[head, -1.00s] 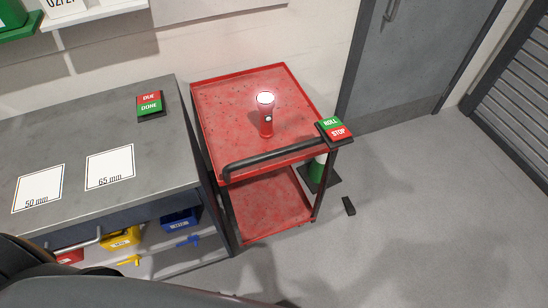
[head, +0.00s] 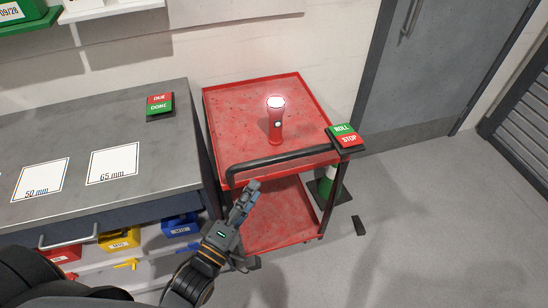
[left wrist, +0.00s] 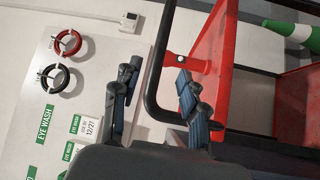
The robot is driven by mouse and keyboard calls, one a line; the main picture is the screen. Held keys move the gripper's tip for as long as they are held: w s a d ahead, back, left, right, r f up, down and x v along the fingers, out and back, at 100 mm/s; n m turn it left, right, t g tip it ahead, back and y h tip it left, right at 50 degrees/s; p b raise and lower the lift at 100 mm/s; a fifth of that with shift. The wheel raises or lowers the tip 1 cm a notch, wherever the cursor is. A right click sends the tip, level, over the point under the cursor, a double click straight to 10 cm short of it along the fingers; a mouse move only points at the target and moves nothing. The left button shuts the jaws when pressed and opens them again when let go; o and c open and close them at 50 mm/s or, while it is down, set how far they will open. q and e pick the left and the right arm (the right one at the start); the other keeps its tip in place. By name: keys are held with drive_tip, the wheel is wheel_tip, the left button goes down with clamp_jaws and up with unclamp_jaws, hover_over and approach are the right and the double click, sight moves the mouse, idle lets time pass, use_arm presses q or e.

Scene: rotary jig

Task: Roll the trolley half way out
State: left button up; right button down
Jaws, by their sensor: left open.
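The red trolley (head: 235,115) stands just right of the grey workbench, with an upper tray and a lower shelf. Its black bar handle (head: 285,158) runs along the near edge of the upper tray. A lit red torch (head: 275,122) stands upright on that tray. My left gripper (head: 244,198) is open, just below and in front of the handle's left end. In the left wrist view, the handle (left wrist: 153,75) appears between the two spread fingers; I cannot tell whether they touch it. My right gripper is not in view.
A ROLL/STOP sign (head: 345,136) sits at the trolley's right corner. The workbench (head: 60,130) is close on the left, with coloured bins below. A green and white cone (head: 328,184) and a small black block (head: 358,225) are on the floor at right. Floor in front is clear.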

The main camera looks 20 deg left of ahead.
sight(274, 159)
use_arm(q)
drive_tip(key=p+x, duration=0.1)
drive_tip(key=x, duration=1)
drive_tip(key=shift+d+p, duration=0.1)
drive_tip(key=shift+p, duration=0.3)
clamp_jaws()
